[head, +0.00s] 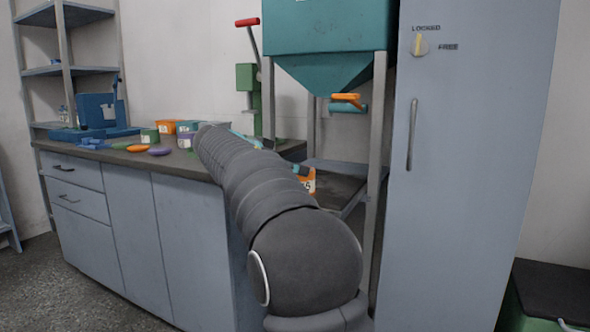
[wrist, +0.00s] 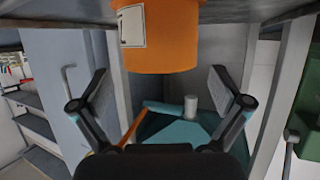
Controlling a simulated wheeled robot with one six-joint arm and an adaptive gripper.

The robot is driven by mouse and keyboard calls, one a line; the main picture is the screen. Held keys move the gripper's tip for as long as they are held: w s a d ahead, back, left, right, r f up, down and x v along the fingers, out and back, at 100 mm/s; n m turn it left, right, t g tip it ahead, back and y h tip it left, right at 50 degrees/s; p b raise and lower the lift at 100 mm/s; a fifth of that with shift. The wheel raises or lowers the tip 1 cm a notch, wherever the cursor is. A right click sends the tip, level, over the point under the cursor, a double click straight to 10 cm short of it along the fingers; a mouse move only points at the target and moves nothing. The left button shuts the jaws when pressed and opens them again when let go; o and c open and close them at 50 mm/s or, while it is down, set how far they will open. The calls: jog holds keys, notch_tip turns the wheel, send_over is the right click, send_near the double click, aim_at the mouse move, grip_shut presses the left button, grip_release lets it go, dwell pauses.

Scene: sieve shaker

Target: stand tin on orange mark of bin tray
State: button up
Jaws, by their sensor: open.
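An orange tin (head: 308,181) with a white label stands upright on the dark tray (head: 340,187) under the teal hopper, partly hidden by my arm. In the wrist view, which is upside down, the tin (wrist: 160,45) is at the top centre, and the tray edge (wrist: 40,23) runs along the top. My gripper (wrist: 160,85) is open, its two fingers spread to either side of and apart from the tin, with nothing held. In the head view my arm hides most of the gripper. The orange mark is not visible.
The teal hopper (head: 325,28) with an orange-and-teal handle (head: 347,103) hangs above the tray between grey posts (head: 375,150). A tall grey cabinet (head: 465,190) stands close on the right. The counter (head: 110,155) at left carries several small tubs and lids.

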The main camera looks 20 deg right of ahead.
jog(key=v, duration=1)
jog(key=shift+p, duration=0.35)
jog(key=shift+r, duration=0.1)
jog(key=s+a+f+n+y, duration=0.2)
jog(key=s+f+n+y, duration=0.2)
jog(key=s+f, duration=0.5)
jog(key=s+a+f+n+t+y, duration=0.1)
jog(key=s+a+f+n+y, duration=0.2)
jog(key=s, duration=1.1)
jog(key=s+a+f+n+t+y, duration=0.1)
jog(key=s+a+f+n+y, duration=0.2)
jog(key=s+f, duration=0.9)
notch_tip(320, 180, down, 3)
jog(key=n+y, duration=0.3)
jog(key=n, duration=0.2)
jog(key=shift+a, duration=0.25)
jog(key=shift+s, duration=0.15)
